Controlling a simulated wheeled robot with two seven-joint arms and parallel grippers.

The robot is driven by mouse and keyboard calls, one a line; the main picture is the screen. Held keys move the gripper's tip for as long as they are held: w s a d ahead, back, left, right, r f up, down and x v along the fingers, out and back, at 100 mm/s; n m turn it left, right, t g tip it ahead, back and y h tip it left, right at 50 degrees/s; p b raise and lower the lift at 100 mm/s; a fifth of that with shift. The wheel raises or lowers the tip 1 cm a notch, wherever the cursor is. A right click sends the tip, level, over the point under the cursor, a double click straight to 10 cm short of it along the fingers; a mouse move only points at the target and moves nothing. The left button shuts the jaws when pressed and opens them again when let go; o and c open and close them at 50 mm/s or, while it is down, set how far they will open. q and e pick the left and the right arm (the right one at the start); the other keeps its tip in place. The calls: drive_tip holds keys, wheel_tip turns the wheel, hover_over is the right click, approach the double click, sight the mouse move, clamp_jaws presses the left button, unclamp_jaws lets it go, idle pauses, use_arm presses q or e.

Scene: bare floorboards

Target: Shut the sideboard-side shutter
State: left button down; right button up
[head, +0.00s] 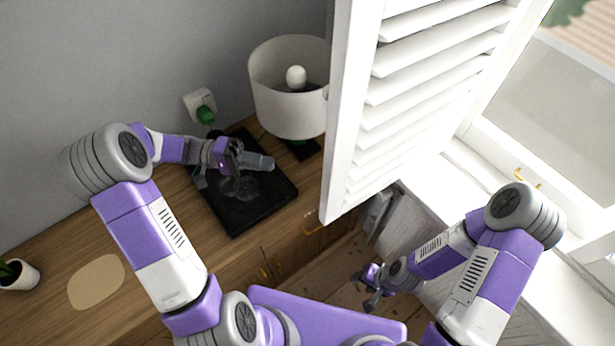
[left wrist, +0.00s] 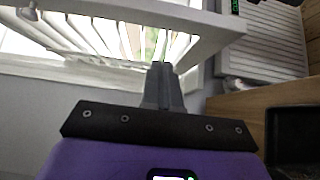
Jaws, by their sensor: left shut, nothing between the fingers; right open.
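The sideboard-side shutter (head: 430,75) is a white louvred panel. In the head view it stands open, swung away from the window, its near edge beside the sideboard (head: 60,240). It also crosses the top of the left wrist view (left wrist: 205,22). My left gripper (head: 268,163) is shut and empty, above a black tray on the sideboard, to the left of the shutter and apart from it in the head view. Its closed fingers show in the left wrist view (left wrist: 161,72). My right gripper (head: 366,288) is open, low down near the floor, below the shutter.
A white lamp (head: 280,110) stands between my left gripper and the shutter. The black tray (head: 270,205) lies on the sideboard. A green plug sits in a wall socket (head: 198,98). A potted plant (head: 20,275) is at far left. The window (head: 560,115) is at right.

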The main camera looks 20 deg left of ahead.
use_arm(q)
drive_tip(key=s+d, duration=0.2)
drive_tip(key=d, duration=0.9)
drive_tip(key=shift+s+d, duration=0.2)
drive_tip(key=shift+f, duration=0.1)
